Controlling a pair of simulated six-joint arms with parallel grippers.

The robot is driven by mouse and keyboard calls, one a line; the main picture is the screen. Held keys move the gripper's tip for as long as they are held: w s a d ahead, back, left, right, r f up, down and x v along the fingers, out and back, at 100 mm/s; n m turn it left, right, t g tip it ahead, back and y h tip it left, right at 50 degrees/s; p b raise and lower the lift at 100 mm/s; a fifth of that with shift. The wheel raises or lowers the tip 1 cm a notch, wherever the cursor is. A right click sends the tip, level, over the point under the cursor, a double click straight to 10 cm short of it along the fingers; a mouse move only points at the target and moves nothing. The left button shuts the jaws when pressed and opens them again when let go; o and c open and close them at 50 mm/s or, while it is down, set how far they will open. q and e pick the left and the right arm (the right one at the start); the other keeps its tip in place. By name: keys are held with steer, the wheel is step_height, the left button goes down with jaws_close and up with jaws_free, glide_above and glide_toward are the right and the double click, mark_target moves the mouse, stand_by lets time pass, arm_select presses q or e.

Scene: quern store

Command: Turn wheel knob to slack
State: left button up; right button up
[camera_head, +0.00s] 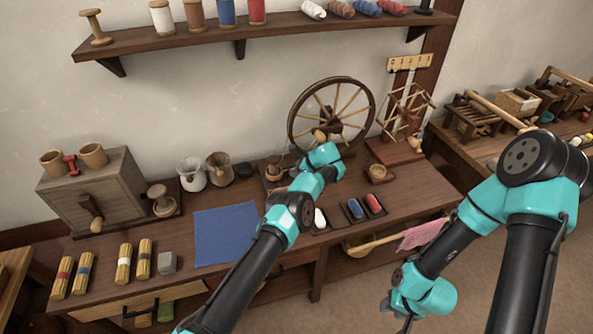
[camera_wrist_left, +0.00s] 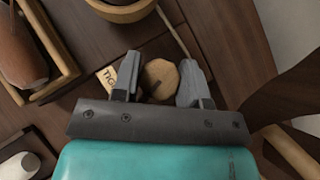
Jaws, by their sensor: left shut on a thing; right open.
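The wheel knob (camera_wrist_left: 160,78) is a light wooden, faceted knob with a short dark mark at its lower edge, seen in the left wrist view. My left gripper (camera_wrist_left: 161,85) is shut on it, with one grey finger on each side. A pale label (camera_wrist_left: 108,76) reading "TIG" is partly hidden by the left finger. In the head view my left gripper (camera_head: 326,152) is at the foot of the large spoked wheel (camera_head: 332,112). My right gripper (camera_head: 407,322) is low in front of the bench, apart from everything, and its fingers barely show.
A skein winder (camera_head: 405,115) stands right of the wheel. A spool shelf (camera_head: 270,33) hangs above.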

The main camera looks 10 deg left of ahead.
arm_select(q)
steer(key=shift+a+r, duration=0.1)
steer(key=o, duration=0.9)
steer(key=shift+v, duration=3.75)
steer(key=shift+c, duration=0.2)
